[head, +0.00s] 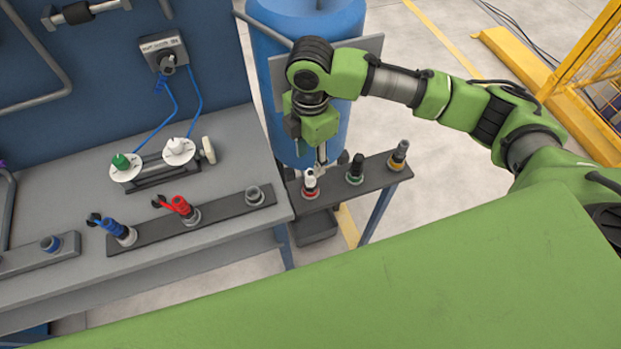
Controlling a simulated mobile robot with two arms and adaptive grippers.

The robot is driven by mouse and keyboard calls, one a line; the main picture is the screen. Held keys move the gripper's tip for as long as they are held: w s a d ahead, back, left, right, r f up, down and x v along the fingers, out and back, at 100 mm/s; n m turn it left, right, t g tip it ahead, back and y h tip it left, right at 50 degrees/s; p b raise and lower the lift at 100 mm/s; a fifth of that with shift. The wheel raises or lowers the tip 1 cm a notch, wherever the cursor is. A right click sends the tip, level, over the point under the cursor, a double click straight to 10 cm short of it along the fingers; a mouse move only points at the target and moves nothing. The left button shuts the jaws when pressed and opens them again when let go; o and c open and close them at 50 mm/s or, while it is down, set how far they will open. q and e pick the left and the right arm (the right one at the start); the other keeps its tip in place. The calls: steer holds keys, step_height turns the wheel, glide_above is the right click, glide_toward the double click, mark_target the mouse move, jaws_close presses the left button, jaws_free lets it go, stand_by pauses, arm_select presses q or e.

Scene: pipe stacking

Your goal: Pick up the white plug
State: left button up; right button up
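A small plug with a white top and red lower part (310,181) stands upright at the left end of the short dark rack on the right. Another white plug (178,146) stands on a white disc on the grey workbench. My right gripper (321,160) points down just behind and above the white-and-red plug. Its fingertips are small and partly merge with the plug, so I cannot tell whether they touch it or how far apart they are. My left gripper is out of view.
A green plug (121,162), a red fitting (181,208) and a blue fitting (112,229) are on the workbench (240,134). A blue barrel (275,70) stands behind my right gripper.

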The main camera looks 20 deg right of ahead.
mark_target(310, 173)
steer(key=f, duration=0.2)
steer(key=s+f+p, duration=0.1)
steer(key=f, duration=0.1)
steer(key=shift+a+f+p, duration=0.15)
steer(key=shift+f+p, duration=0.15)
steer(key=shift+f, duration=0.1)
steer(key=shift+w+f, duration=0.1)
steer(key=shift+f, duration=0.3)
jaws_close()
